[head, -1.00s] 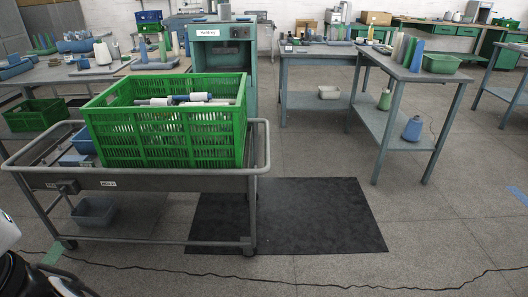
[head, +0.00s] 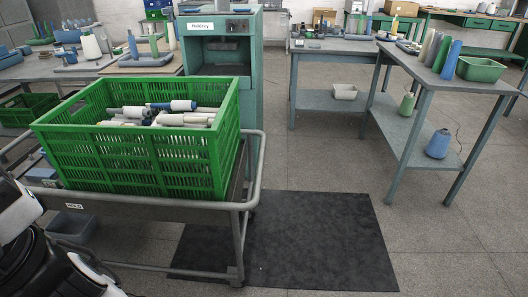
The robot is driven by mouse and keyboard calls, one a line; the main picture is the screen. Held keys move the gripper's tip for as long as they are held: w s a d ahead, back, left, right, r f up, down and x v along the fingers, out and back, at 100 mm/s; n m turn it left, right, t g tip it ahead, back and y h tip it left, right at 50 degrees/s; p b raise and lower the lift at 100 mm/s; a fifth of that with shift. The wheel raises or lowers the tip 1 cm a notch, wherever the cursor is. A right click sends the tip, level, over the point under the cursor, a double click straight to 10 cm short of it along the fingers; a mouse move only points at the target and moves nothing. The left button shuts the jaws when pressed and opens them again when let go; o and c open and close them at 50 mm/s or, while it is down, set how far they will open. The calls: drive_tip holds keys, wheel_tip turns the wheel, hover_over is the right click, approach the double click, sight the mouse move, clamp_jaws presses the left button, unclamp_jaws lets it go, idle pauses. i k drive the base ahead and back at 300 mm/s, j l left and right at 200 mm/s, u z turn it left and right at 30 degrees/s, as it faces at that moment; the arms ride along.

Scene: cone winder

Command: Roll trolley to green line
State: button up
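The trolley (head: 150,207) is a grey metal frame with a raised tube rail, at the left of the head view. Its right front leg stands over the dark floor mat, and its left end is cut off or hidden behind my arm. A large green slatted crate (head: 150,165) sits on the trolley, with several white and blue yarn tubes (head: 165,115) inside. Parts of my black and white arm fill the lower left corner in front of the trolley's left end. My gripper's fingers cannot be made out. No green line shows on the floor now.
A dark mat (head: 310,240) lies on the floor right of the trolley. A teal machine cabinet (head: 225,58) stands just behind the crate. Grey benches stand at the back left and right (head: 440,83). The grey floor at the right front is clear.

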sight(121, 219)
drive_tip(key=i+l, duration=0.25)
drive_tip(key=i, duration=0.15)
drive_tip(key=i+l, duration=0.25)
drive_tip(key=i, duration=0.15)
drive_tip(key=i+l, duration=0.2)
drive_tip(key=i, duration=0.25)
